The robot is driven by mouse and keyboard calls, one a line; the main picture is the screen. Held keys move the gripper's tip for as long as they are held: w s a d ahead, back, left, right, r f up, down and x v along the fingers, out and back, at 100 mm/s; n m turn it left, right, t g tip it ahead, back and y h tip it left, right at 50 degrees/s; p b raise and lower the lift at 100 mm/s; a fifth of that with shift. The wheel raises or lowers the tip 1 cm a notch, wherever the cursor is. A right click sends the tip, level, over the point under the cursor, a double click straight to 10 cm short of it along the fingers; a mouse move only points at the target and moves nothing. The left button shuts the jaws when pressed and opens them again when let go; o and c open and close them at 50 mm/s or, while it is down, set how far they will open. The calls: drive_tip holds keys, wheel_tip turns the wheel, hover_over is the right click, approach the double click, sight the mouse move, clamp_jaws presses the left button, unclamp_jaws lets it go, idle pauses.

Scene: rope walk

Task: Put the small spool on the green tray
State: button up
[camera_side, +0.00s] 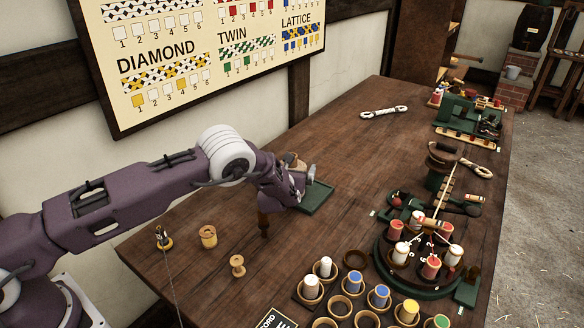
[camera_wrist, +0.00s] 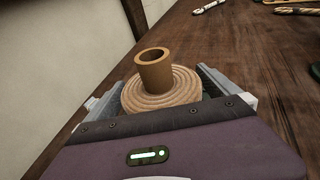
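The green tray (camera_side: 318,197) lies flat on the table, partly hidden by my gripper (camera_side: 308,184).
A dark wooden peg (camera_side: 263,222) stands below my arm. Several bobbins and cups crowd the front, beside a round green braiding stand (camera_side: 382,262). A white rope hank (camera_side: 384,112) lies farther back. The table's middle is clear.

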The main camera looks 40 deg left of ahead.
drive_tip(key=shift+r, duration=0.3)
drive_tip(key=v, duration=1.2)
drive_tip(key=s+a+r+n+g+y, duration=0.5)
drive_tip(key=s+a+r+n, duration=0.4)
drive_tip(key=a+r+n, duration=0.3)
drive_tip(key=s+a+r+n+g+h, duration=0.15)
drive_tip(key=s+r+n+g, duration=0.4)
drive_tip(key=s, duration=0.75)
drive_tip(key=s+d+r+n+t+h, duration=0.1)
drive_tip(key=s+d+r+n+h, duration=0.1)
drive_tip(key=s+d+n+h, duration=0.2)
drive_tip(key=s+d+r+n+t+h, duration=0.1)
drive_tip(key=s+d+r+n+h, duration=0.2)
drive_tip(key=s+d+n, duration=0.6)
drive_tip(key=s+d+h, duration=0.1)
drive_tip(key=s+h, duration=0.1)
drive_tip(key=s, duration=0.3)
drive_tip(key=shift+s+d+r+n+t, duration=0.15)
drive_tip(key=shift+s+r+n+t, duration=0.1)
drive_tip(key=shift+n+t, duration=0.1)
